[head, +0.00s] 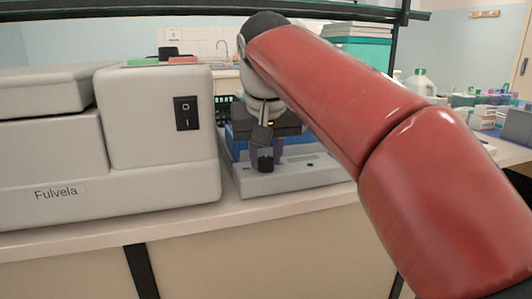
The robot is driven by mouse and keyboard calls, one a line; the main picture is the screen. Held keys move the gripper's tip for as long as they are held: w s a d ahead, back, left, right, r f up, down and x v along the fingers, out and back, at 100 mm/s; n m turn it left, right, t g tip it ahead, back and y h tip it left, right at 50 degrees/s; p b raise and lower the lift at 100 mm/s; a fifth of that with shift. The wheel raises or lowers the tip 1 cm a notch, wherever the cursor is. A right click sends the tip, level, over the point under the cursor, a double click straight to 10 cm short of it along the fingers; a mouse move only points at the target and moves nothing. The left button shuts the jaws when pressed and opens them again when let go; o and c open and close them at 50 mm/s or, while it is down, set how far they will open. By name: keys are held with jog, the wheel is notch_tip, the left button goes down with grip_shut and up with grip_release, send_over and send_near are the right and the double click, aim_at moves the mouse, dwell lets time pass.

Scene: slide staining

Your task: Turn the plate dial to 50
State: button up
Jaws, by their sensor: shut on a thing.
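The black dial (265,164) stands on the front of a low pale-grey hot-plate unit (312,176) on the bench, right of the large grey machine. My gripper (265,154) comes down from above, with its fingers on either side of the dial's upper part, shut on it. The dial's markings and pointer are too small to read. My arm and gripper hide much of the unit's back part.
A large grey machine marked Fulvela (55,165), with a black rocker switch (187,113), stands close on the left. A blue tray (237,145) is behind the unit. Bottles and racks fill the bench at far right. A shelf edge runs overhead.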

dwell(0.3)
jog(key=o, duration=1)
jog(key=shift+v, duration=3.9)
jog(key=shift+m+t, duration=0.5)
jog(key=shift+m, duration=0.3)
jog(key=s+d+f, duration=0.4)
jog(key=s+f, duration=0.1)
jog(key=f, duration=0.5)
jog(key=s+d+f, duration=0.5)
jog(key=s+f, duration=0.1)
jog(key=f, duration=0.4)
jog(key=s+d+f, duration=0.5)
jog(key=s+f, duration=0.1)
jog(key=f, duration=0.4)
jog(key=shift+f, duration=0.3)
